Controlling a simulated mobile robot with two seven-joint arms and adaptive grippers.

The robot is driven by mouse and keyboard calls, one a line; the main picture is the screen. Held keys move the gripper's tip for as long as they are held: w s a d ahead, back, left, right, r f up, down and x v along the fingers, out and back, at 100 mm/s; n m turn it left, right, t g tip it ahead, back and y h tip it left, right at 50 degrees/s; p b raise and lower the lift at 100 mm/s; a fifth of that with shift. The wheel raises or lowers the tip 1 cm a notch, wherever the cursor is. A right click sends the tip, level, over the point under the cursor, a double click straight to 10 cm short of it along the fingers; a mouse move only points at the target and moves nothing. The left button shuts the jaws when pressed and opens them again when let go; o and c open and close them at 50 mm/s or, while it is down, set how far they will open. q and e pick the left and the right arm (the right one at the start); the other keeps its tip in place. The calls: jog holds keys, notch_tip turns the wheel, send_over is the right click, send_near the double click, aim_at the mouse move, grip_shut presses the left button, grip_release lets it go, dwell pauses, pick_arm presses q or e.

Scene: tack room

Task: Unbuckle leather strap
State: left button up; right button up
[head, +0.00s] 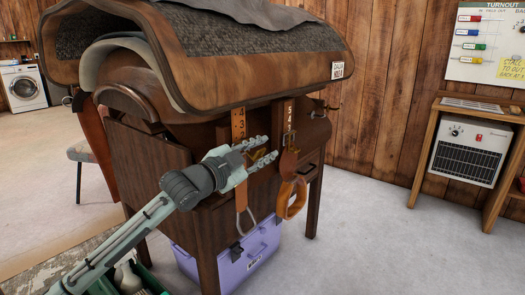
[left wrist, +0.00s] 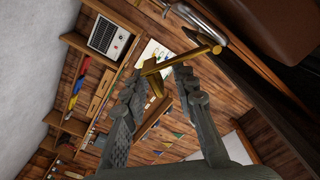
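A saddle (head: 230,85) of brown leather sits on a dark wooden stand (head: 150,165). A tan leather strap (head: 238,125) with numbers hangs on its near side, and a second numbered strap (head: 289,115) hangs to the right. A brass buckle (head: 257,153) shows beside the left gripper's fingers; its brass bars (left wrist: 182,61) cross in front of the fingertips in the left wrist view. My left gripper (head: 270,148) is open, fingers apart, close to the buckle; I cannot tell whether it touches. A brown leather loop (head: 287,208) hangs below. My right gripper is not in view.
A lilac box (head: 238,262) stands under the stand. A wooden bench with a white heater (head: 468,150) is at the right wall, below a whiteboard (head: 488,45). A washing machine (head: 23,87) is far left. The floor to the right is clear.

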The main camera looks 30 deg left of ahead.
pick_arm(q)
grip_shut()
jog(key=shift+r, duration=0.1)
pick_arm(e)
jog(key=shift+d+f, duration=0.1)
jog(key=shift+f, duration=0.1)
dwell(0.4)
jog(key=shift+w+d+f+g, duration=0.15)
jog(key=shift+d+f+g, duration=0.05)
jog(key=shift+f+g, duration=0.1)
